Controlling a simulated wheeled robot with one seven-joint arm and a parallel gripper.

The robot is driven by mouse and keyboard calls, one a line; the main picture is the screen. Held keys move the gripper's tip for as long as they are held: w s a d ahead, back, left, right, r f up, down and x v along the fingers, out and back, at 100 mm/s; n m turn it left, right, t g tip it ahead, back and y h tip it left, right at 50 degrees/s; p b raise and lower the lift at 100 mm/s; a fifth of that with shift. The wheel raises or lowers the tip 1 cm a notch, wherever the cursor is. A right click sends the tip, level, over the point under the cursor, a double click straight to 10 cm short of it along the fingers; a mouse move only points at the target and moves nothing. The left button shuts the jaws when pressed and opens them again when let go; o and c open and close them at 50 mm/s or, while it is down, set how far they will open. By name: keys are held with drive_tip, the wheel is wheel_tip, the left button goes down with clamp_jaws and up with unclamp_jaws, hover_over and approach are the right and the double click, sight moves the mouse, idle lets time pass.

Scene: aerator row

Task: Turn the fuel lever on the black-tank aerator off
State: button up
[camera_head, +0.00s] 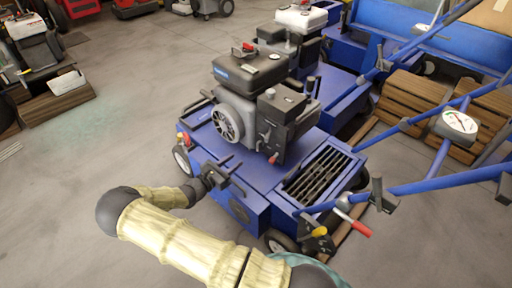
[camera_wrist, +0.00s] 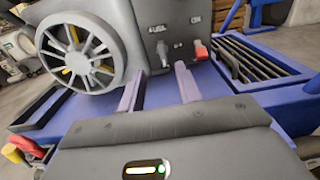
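The black-tank aerator stands mid-picture in the head view, with a black tank (camera_head: 250,68) on its grey engine (camera_head: 238,116) and a blue deck. The wrist view shows the engine's dark side panel with small white labels, too blurred to read surely. A grey lever (camera_wrist: 163,52) hangs under the left label, and a red lever (camera_wrist: 199,49) sits to its right; the red one also shows in the head view (camera_head: 272,158). I cannot tell for sure which is the fuel lever. My gripper (camera_wrist: 158,84) is open and empty, low before the panel, its fingers pointing toward the levers.
A slotted black grate (camera_wrist: 245,60) lies right of the panel on the blue deck. The round spoked recoil cover (camera_wrist: 80,58) is close on the left. A white-tank aerator (camera_head: 300,20) stands behind. A red-gripped handle (camera_head: 352,223) and blue handlebars are at right.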

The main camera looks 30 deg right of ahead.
sight(257, 144)
drive_tip(key=b+x, duration=0.4)
drive_tip(key=x, duration=0.7)
drive_tip(key=shift+d+f, duration=0.2)
drive_tip(key=shift+d, duration=0.05)
drive_tip(key=shift+w+d+r+b, duration=0.15)
drive_tip(key=shift+w+d+b, duration=0.05)
drive_tip(key=shift+d+b, duration=0.2)
drive_tip(key=shift+c, duration=0.2)
clamp_jaws()
